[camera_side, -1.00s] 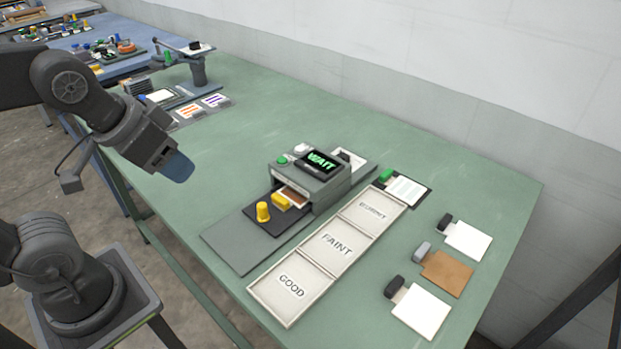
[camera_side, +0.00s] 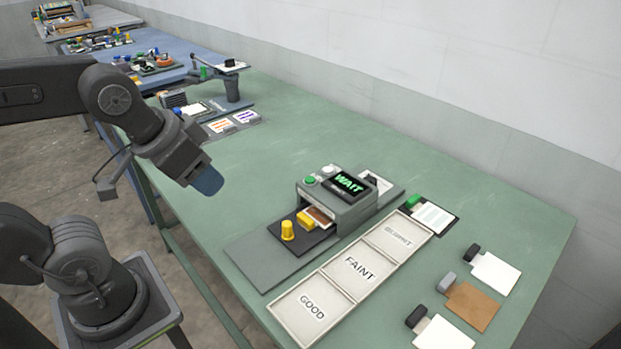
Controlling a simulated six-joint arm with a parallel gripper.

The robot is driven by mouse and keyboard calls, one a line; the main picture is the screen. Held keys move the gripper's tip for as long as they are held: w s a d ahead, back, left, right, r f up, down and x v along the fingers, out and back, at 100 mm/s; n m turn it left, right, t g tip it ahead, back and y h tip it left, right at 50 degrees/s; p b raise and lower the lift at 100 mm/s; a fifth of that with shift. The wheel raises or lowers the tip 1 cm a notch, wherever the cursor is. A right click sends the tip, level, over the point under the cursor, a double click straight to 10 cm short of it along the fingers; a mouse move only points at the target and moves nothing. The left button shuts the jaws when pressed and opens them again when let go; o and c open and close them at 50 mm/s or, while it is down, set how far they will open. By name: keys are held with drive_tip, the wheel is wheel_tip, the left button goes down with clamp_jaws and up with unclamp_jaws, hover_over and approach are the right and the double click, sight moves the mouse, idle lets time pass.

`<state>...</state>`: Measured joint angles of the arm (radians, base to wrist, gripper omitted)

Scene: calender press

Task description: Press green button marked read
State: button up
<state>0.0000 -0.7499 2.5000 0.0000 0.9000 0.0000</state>
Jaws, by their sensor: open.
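A grey press machine (camera_side: 340,205) stands on the green table, its dark screen (camera_side: 349,185) showing WAIT in green letters. A round green button (camera_side: 309,181) sits on its top, left of the screen, with a white button (camera_side: 328,170) just behind it. Any mark on the green button is too small to read. My gripper (camera_side: 207,181), with blue fingertips, is in the air to the left of the machine, well apart from the button. It is open, though the gap between its fingers is hard to see from this side.
A dark slide with a yellow knob (camera_side: 287,230) and a yellow block (camera_side: 307,219) is at the machine's front. A tray (camera_side: 319,270) marked GOOD, FAINT and a third, blurred word lies beside it. Stamps and cards lie at right. Bare table separates my gripper from the machine.

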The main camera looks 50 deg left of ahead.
clamp_jaws()
idle(1.4)
